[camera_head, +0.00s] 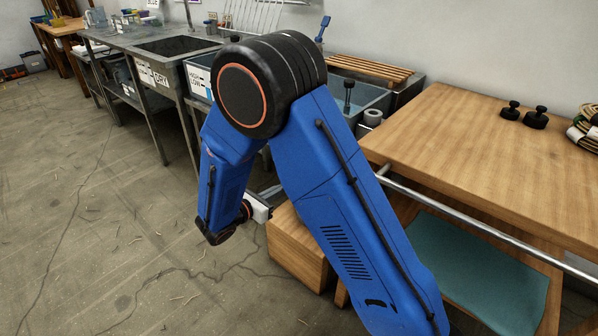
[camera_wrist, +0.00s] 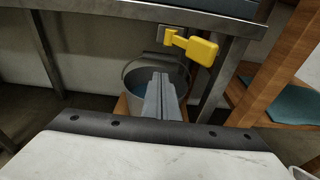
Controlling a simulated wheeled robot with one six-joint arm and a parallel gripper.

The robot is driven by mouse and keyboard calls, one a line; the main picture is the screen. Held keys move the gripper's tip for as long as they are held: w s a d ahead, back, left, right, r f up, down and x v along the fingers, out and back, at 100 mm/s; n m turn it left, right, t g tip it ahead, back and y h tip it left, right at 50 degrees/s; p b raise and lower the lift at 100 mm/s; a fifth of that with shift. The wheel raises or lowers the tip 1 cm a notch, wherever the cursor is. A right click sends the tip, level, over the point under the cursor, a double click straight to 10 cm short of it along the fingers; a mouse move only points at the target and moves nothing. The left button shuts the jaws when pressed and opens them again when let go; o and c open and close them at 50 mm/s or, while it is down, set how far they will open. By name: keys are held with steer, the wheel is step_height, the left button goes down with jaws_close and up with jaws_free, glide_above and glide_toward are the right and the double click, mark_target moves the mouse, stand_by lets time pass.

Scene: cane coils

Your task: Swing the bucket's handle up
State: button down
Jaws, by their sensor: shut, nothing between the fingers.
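The grey bucket (camera_wrist: 131,80) shows in the wrist view, standing on a wooden block (camera_wrist: 122,108) below a metal bench. Its inside looks bluish. A thin arc along its far side could be the handle or the rim; I cannot tell which. My gripper (camera_wrist: 161,78) is shut and empty, its fingers reaching over the bucket's near side and hiding part of it. I cannot tell whether the fingers touch the bucket. In the head view my arm hides the bucket, and only a bit of the gripper (camera_head: 270,191) shows beside the wooden block (camera_head: 297,252).
A yellow lever (camera_wrist: 199,48) hangs under the bench just above and right of the bucket. Metal bench legs (camera_wrist: 213,93) stand close on both sides. A wooden table (camera_head: 480,150) with a front rail (camera_head: 480,222) stands to the right. The floor at left is open.

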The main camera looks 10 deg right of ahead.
steer(key=x, duration=1.4)
steer(key=shift+f, duration=0.1)
steer(key=shift+w+d+r, duration=0.35)
steer(key=shift+w+d, duration=0.05)
steer(key=shift+d, duration=0.1)
steer(key=shift+a, duration=0.1)
